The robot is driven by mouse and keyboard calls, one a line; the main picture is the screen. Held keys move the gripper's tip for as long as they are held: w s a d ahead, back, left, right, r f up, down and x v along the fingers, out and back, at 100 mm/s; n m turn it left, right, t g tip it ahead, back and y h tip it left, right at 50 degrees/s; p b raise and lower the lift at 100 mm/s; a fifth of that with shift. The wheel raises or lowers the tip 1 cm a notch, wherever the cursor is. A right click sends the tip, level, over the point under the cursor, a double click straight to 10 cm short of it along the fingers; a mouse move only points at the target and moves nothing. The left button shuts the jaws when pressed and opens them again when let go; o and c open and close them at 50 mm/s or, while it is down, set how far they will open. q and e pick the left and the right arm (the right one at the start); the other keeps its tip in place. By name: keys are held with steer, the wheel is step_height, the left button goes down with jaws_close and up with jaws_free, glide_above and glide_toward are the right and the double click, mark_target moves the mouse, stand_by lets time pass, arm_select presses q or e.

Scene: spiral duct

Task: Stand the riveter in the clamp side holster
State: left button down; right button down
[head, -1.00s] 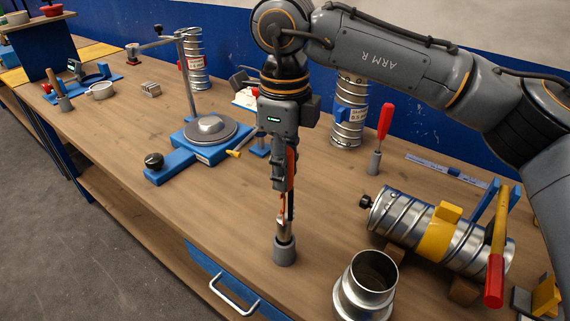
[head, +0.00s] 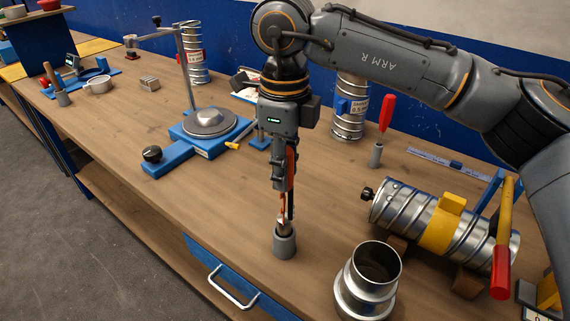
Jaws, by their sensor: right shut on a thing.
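The riveter (head: 291,163), with orange handles and a metal nose, is upright in my right gripper (head: 284,188), which is shut on it. Its nose points down into the mouth of a grey cup-shaped holster (head: 284,244) on the bench. How deep the nose sits, and whether it touches the bottom, is hidden by the cup wall. A second grey holster (head: 376,156) farther back holds a red-handled tool (head: 387,113). My left gripper is not in view.
A metal duct collar (head: 367,281) stands right of the holster. A spiral duct (head: 440,222) with a yellow band lies behind it, with a red-and-yellow clamp handle (head: 502,240) near its right end. A blue-based stand (head: 203,135) is at left. Bench left of the holster is clear.

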steer(key=shift+f+b, duration=0.45)
steer(key=shift+f, duration=0.2)
steer(key=c, duration=0.9)
jaws_free()
steer(key=shift+c, duration=0.2)
steer(key=shift+r, duration=0.1)
step_height(320, 180, up, 12)
